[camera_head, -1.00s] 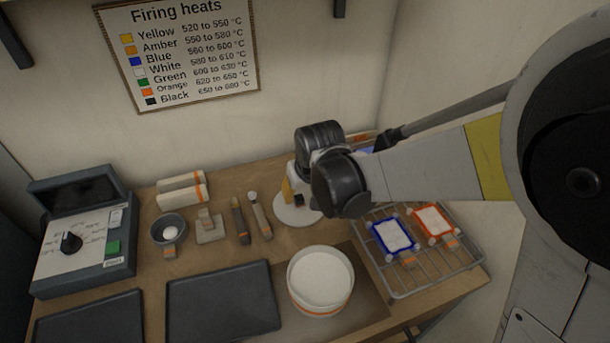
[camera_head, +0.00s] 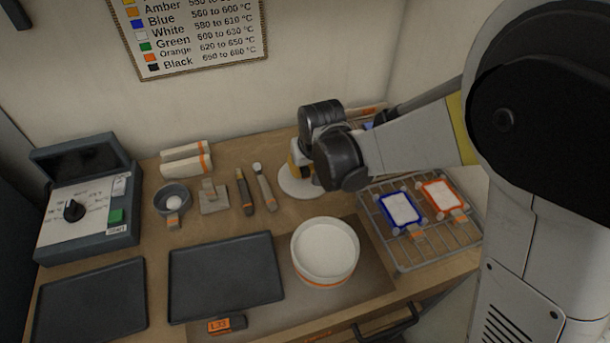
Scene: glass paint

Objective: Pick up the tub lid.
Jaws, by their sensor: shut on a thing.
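A flat white round disc (camera_head: 296,190), which looks like the tub lid, is at the back of the bench, left of the wire rack. My gripper (camera_head: 301,173) is directly over it, shut, with a small yellow part showing at its left. My dark wrist hides the fingertips and the lid's right side, so the grip itself is not clear. I cannot tell whether the lid touches the bench. A round white tub (camera_head: 326,277) with an orange band stands in front of it, open at the top.
The wire rack (camera_head: 412,263) at right holds a blue-framed tile (camera_head: 400,209) and an orange-framed tile (camera_head: 441,196). Dark trays (camera_head: 224,277) lie at front left. Tools (camera_head: 264,190) and a small bowl (camera_head: 172,198) lie left of the lid. A kiln controller (camera_head: 88,215) stands far left.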

